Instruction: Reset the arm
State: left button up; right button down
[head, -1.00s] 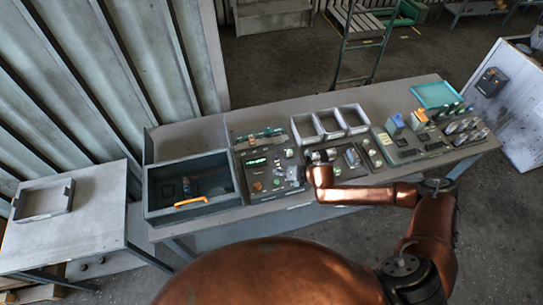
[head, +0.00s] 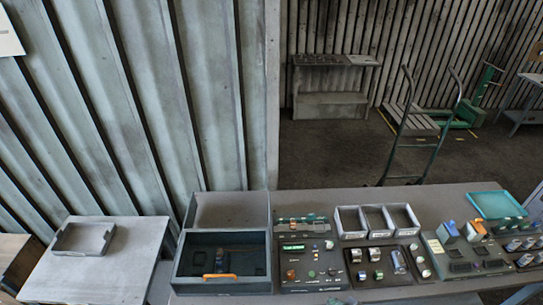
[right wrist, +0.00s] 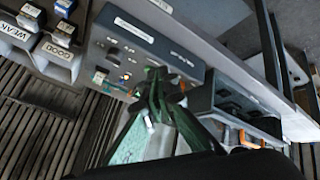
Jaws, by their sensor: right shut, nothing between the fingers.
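My right gripper (right wrist: 156,78) shows in the right wrist view, with its greenish fingers closed together and nothing held between them. It points toward a grey control panel (right wrist: 145,45), which lies beyond the fingertips; I cannot tell the gap. In the head view the right arm is almost wholly out of the picture, and the gripper cannot be made out clearly at the bottom edge. My left gripper is in neither view.
The workbench holds a dark open box (head: 222,284) with an orange handle, a panel with a green display (head: 308,256), three small bins (head: 377,236), and a teal tray (head: 496,205). A side table (head: 85,275) stands left. A hand truck (head: 418,150) is behind.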

jog(key=s+d+f+m+g+h, duration=0.1)
jog(key=s+d+m+g+h, duration=0.1)
jog(key=s+d+m, duration=0.45)
jog(key=s+d+f+m+g+h, duration=0.15)
jog(key=s+d+m, duration=0.25)
jog(key=s+d, duration=0.55)
jog(key=s+a+f+g+y+b, duration=0.15)
jog(key=f+b, duration=0.35)
jog(key=f, duration=1.4)
jog(key=a+f+b, duration=0.2)
jog(key=f+b, duration=0.4)
jog(key=f, duration=1.4)
pick_arm(q)
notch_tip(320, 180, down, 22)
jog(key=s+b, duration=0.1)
jog(key=b, duration=0.9)
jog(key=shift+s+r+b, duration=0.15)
jog(key=shift+b, duration=0.15)
pick_arm(e)
jog(key=s+f, duration=0.7)
jog(key=f, duration=0.3)
jog(key=s+f+n+g, duration=0.1)
jog(key=s+f, duration=0.6)
jog(key=f, duration=0.3)
jog(key=s+f, duration=0.7)
jog(key=f, duration=0.3)
